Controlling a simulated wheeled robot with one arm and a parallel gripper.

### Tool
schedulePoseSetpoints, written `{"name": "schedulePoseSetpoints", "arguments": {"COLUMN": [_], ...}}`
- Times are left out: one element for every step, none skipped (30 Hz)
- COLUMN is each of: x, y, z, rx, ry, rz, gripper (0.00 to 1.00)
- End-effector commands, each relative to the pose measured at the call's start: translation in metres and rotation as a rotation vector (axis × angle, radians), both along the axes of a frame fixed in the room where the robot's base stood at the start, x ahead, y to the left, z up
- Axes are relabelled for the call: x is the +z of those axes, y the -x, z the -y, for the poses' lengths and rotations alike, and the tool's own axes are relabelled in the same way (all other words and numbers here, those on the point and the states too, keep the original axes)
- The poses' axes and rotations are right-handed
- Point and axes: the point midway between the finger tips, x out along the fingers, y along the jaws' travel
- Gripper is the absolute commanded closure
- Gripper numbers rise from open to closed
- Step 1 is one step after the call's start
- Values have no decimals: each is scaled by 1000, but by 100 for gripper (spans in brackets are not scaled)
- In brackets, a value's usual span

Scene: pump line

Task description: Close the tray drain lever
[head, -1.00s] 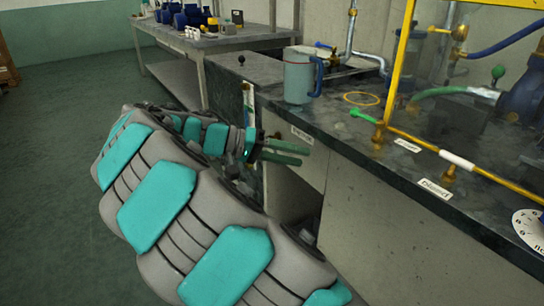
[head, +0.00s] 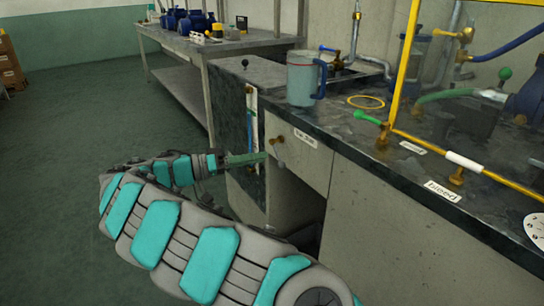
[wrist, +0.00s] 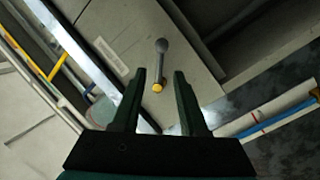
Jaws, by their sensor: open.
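A small lever with a brass hub and a grey handle (head: 279,150) sits on the front of the cabinet, under the counter edge, beside a small white label (head: 304,138). I take it to be the tray drain lever; the label is too small to read surely. In the wrist view, my open gripper (wrist: 160,76) faces the lever (wrist: 160,58), which appears between the fingertips. Nothing is held. I cannot tell whether the fingers touch it.
A jug (head: 302,78) and a yellow ring (head: 366,102) stand on the dark counter (head: 345,130). A green-handled valve (head: 370,118) and a yellow frame (head: 402,65) are farther right. A sight tube (head: 251,120) runs down the cabinet's left.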

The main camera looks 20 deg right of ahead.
Motion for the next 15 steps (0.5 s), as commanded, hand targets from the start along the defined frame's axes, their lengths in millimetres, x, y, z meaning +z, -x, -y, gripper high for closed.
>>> {"name": "schedulePoseSetpoints", "arguments": {"x": [1, 1, 0, 0, 0, 0, 0, 0, 0, 0, -1, -1, -1, -1, -1], "y": [2, 3, 3, 3, 3, 4, 4, 4, 4, 4, 4, 4, 4, 4, 4], "z": [9, 14, 20, 25, 29, 34, 37, 40, 43, 44, 45, 46, 46, 46, 46], "rx": [-6, -7, -6, -5, -4, -4, -4, -4, -4, -3, -3, -2, -1, -1, -1], "ry": [3, 2, 2, 0, 1, 1, 1, 1, 2, 1, 1, 0, 0, 0, 0], "rz": [-1, -2, -3, -3, -3, -3, -3, -3, -3, -3, -3, -3, -3, -3, -2], "gripper": [57, 57, 57, 57, 57, 57, 57, 57, 57, 57, 57, 57, 57, 57, 57]}}
